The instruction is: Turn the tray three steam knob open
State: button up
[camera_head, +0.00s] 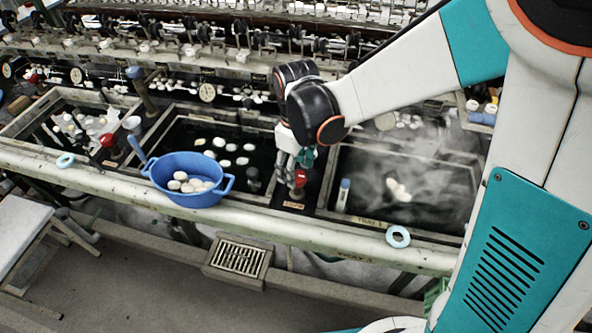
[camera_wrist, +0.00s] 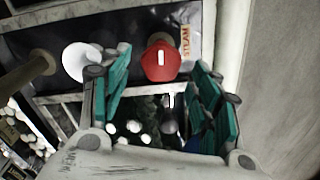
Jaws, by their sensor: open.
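My gripper (camera_head: 297,168) reaches down over this panel. In the wrist view its teal fingers are spread, one on each side of the knob, with my gripper (camera_wrist: 159,73) empty. I cannot tell whether either finger touches the knob.
A white round knob (camera_wrist: 80,62) sits close by the left finger. A blue colander of cocoons (camera_head: 189,199) rests at the front rail (camera_head: 270,228), left of my gripper. A light-blue ring (camera_head: 398,237) lies on the rail. Another red knob (camera_head: 108,141) stands farther left.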

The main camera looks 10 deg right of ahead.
aim_at(297, 175)
jog(key=shift+s+r, duration=0.1)
jog(key=shift+r, duration=2.65)
jog(key=shift+d+r, duration=0.15)
jog(key=s+d+r+m+t, duration=0.3)
jog(key=s+d+r+m, duration=0.1)
jog(key=s+d+m, duration=0.1)
jog(key=s+d+r+m+t, duration=0.4)
jog(key=s+d+m, duration=0.1)
jog(key=s+d, duration=0.3)
jog(key=shift+d+r, duration=0.4)
jog(key=shift+d, duration=0.3)
